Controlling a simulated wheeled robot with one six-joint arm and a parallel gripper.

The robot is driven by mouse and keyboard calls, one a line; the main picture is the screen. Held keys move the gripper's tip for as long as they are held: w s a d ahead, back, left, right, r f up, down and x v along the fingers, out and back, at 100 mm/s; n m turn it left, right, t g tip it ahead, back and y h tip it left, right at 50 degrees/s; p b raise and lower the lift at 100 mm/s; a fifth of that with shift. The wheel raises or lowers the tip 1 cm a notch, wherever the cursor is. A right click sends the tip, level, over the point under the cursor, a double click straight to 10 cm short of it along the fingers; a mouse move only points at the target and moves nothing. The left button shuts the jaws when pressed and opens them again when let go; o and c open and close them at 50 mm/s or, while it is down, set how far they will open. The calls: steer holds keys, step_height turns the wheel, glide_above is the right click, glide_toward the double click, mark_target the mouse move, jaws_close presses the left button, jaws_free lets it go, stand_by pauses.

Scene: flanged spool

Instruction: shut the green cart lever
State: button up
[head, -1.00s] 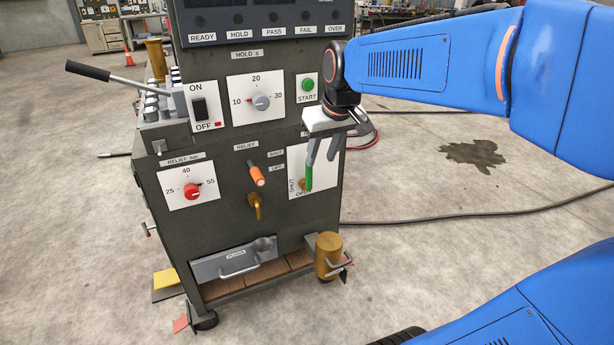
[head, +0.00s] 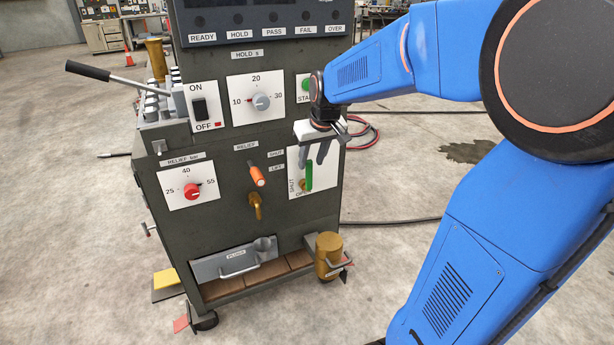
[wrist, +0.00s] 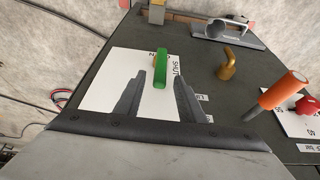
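The green lever (head: 309,176) stands upright from a brass fitting on a white plate (head: 325,178), low on the right of the cart front. The plate reads SHUT at its left and OPEN at its lower edge. My gripper (head: 312,165) is open and empty, with its fingers pointing down at the lever's upper end. In the wrist view the green lever (wrist: 160,68) shows between the two fingertips (wrist: 160,76), with gaps on both sides. I cannot tell whether a finger touches it.
Left of the plate are an orange-handled lever (head: 257,176) and a brass hook (head: 256,205). A red knob (head: 193,191) and a grey dial (head: 260,102) are farther left and above. A brass cylinder (head: 328,255) stands below. The floor right of the cart is open, with a cable.

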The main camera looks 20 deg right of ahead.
mark_target(307, 175)
steer(key=x, duration=0.8)
steer(key=shift+w+f, duration=0.15)
steer(key=shift+f, duration=0.1)
jaws_close()
